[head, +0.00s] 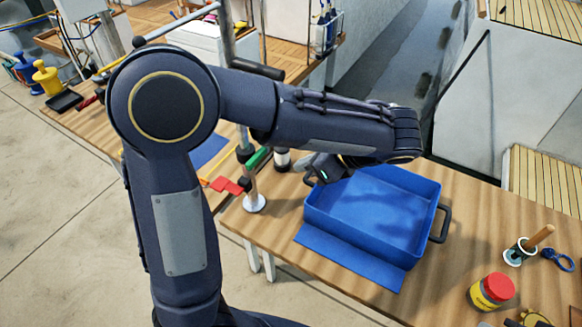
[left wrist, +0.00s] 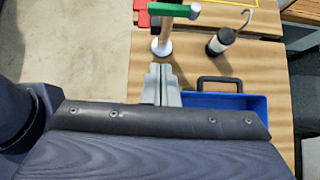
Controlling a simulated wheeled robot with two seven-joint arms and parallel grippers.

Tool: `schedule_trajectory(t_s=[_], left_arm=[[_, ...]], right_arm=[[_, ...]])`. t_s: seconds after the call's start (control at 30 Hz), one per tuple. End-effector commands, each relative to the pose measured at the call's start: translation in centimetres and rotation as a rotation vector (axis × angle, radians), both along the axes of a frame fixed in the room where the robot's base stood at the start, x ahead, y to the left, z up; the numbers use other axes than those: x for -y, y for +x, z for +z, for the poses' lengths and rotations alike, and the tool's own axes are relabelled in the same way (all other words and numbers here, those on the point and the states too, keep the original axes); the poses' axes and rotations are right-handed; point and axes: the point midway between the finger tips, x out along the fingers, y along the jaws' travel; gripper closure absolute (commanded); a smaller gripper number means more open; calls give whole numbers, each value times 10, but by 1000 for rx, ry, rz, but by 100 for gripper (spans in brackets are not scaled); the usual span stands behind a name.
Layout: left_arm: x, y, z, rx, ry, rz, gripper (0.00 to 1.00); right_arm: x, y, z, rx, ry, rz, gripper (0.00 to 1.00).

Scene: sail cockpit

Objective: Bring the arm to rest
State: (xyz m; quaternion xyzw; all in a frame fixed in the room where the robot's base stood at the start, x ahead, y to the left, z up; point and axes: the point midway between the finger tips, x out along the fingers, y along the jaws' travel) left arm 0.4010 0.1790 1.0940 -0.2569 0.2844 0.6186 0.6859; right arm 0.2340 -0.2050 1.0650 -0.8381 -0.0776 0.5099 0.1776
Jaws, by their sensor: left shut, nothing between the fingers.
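My left arm rises from the bottom of the head view, bends at a large round joint and reaches right over the wooden table. My left gripper (head: 325,168) hangs above the left rim of a blue tray (head: 436,208), partly hidden by my own wrist. In the left wrist view its fingers (left wrist: 161,84) are together with nothing between them, beside the tray (left wrist: 235,101) and its dark handle. The tray looks empty. My right gripper is not in view.
A stand with a white round base (head: 255,203) and a green part (head: 257,158) is close left of the gripper. A red-lidded jar (head: 491,291), a cup with a wooden handle (head: 520,251) and a blue shackle (head: 558,260) are at right. A blue mat (head: 345,257) lies before the tray.

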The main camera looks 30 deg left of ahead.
Motion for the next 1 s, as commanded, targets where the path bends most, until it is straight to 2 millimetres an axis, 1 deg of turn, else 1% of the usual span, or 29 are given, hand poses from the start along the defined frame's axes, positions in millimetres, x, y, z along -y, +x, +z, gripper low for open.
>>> schedule_trajectory(t_s=[0.03,0.1,0.27,0.37,0.47,0.57,0.67,0.7,0.77,0.8,0.87,0.9,1.0], left_arm=[[5,0,4,2,0,-2,100],[9,0,9,0,0,-1,100],[13,-1,13,-1,0,0,100],[12,-1,13,0,-3,3,100],[3,-8,13,17,-44,44,100],[-17,-27,8,63,-162,160,100],[-39,-59,-1,143,-344,359,100],[-46,-73,-5,182,-425,454,100],[-51,-93,-11,244,-546,603,100],[-52,-106,-16,286,-625,706,100],[-52,-124,-21,355,-742,866,100],[-50,-133,-23,401,-818,972,100],[-43,-152,-28,511,-994,1230,100]], right_arm=[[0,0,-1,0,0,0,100],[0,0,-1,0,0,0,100],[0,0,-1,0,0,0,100],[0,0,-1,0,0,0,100],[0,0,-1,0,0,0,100],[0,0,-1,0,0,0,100],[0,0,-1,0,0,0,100],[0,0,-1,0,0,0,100],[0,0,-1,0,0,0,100],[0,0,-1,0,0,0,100],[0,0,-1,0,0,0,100],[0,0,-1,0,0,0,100],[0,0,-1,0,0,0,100]])
